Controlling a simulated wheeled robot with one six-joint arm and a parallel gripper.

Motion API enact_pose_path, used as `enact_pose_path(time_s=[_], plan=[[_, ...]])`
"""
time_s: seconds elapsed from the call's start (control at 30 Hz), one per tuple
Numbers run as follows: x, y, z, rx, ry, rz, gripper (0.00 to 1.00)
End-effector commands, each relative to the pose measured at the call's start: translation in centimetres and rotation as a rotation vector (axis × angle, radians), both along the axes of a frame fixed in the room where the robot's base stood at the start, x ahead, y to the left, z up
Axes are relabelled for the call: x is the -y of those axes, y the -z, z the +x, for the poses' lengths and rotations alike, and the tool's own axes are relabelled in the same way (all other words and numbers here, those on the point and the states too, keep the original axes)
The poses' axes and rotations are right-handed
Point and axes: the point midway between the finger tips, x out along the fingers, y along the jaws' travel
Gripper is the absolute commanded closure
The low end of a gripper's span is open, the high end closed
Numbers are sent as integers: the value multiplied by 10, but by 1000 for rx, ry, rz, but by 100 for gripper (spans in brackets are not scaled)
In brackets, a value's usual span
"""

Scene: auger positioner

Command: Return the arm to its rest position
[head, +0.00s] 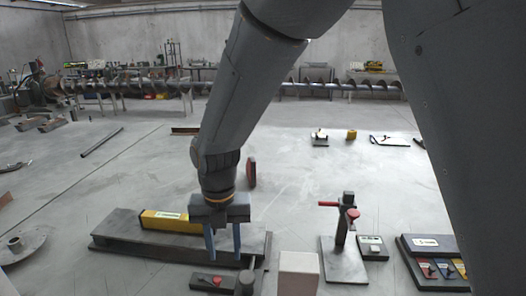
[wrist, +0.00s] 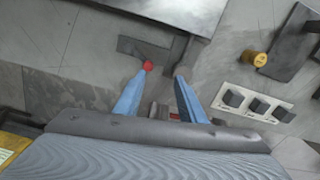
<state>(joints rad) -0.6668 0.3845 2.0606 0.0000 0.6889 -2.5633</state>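My gripper (head: 224,257) points down over the front edge of a long dark steel base (head: 115,243) in the head view. Its two blue fingers are apart with nothing held between them. The wrist view also shows the open fingers (wrist: 162,74), with a dark piece with a red knob (wrist: 148,65) beyond the tips. My arm is extended forward and down, from the top of the head view to the base. The arm's rest position is not marked in either view.
A yellow block (head: 170,221) lies on the base beside my gripper. A dark red-knobbed block (head: 213,281) and a pale box (head: 298,272) are close in front. A post with red handles (head: 346,225) stands right. A long auger (head: 330,90) crosses the back. The middle floor is mostly clear.

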Motion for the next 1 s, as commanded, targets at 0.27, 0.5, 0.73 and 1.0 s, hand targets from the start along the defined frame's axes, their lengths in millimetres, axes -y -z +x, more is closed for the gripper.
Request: enact_pose_path(time_s=[0.27,0.5,0.73,1.0], plan=[[91,-5,10,8,787,16,63],[164,-6,3,11,1488,36,63],[227,-6,-16,10,2157,62,63],[286,-4,-48,-1,2882,101,63]])
